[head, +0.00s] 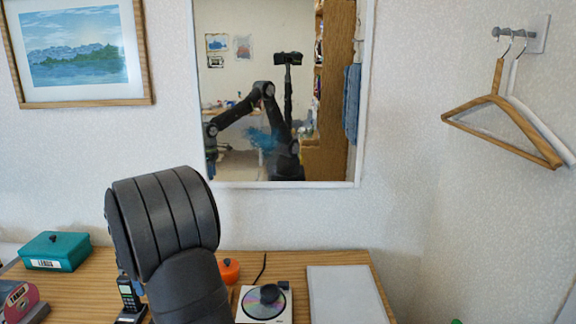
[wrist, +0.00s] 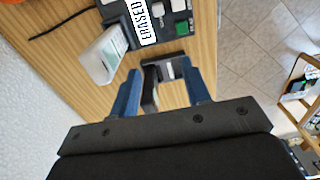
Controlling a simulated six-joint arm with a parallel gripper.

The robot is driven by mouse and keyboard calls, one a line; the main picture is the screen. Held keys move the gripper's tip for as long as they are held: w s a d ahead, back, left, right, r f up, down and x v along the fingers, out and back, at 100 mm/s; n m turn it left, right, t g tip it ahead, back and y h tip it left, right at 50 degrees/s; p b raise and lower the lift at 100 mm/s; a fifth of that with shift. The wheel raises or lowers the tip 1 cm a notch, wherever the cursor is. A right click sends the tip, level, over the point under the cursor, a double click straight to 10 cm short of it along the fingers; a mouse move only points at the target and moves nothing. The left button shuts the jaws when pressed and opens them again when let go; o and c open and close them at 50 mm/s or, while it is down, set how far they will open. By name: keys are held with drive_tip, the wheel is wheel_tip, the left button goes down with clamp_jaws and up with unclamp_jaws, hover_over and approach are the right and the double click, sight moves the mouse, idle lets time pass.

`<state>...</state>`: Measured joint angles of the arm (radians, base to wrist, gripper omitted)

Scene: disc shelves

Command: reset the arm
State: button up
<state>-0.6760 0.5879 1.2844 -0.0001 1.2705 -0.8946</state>
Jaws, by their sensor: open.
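My arm rises large at the front left of the head view and covers part of the desk there. My gripper shows in the wrist view (wrist: 160,72), with its two blue fingers apart over the wooden desk (wrist: 80,75). A dark upright object (wrist: 150,90) with a grey-topped base (wrist: 172,70) shows between and beyond the fingers. I cannot tell how far below the fingers it is. The gripper itself cannot be made out directly in the head view, where my arm also appears reflected in the mirror (head: 230,60).
A black cordless phone (head: 130,295) stands beside my arm. A teal box (head: 56,251), an orange item (head: 229,270), a disc player (head: 265,303) and a pale flat panel (head: 345,295) are on the desk. Hangers (head: 500,100) hang at right.

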drive_tip(key=shift+s+a+f, duration=0.4)
drive_tip(key=shift+a+f, duration=1.05)
drive_tip(key=shift+f, duration=0.05)
drive_tip(key=shift+s+a+f, duration=0.35)
drive_tip(key=shift+a+f, duration=1.15)
drive_tip(key=shift+s+a+f, duration=0.4)
drive_tip(key=shift+a+f, duration=1.05)
drive_tip(key=shift+f, duration=0.05)
drive_tip(key=shift+r, duration=0.65)
drive_tip(key=w+d+r, duration=0.3)
drive_tip(key=d+r, duration=0.2)
drive_tip(key=d, duration=0.2)
drive_tip(key=w+d+r, duration=0.3)
drive_tip(key=d+r, duration=0.2)
drive_tip(key=d, duration=0.3)
drive_tip(key=shift+d, duration=0.25)
drive_tip(key=shift+s+a+r, duration=0.1)
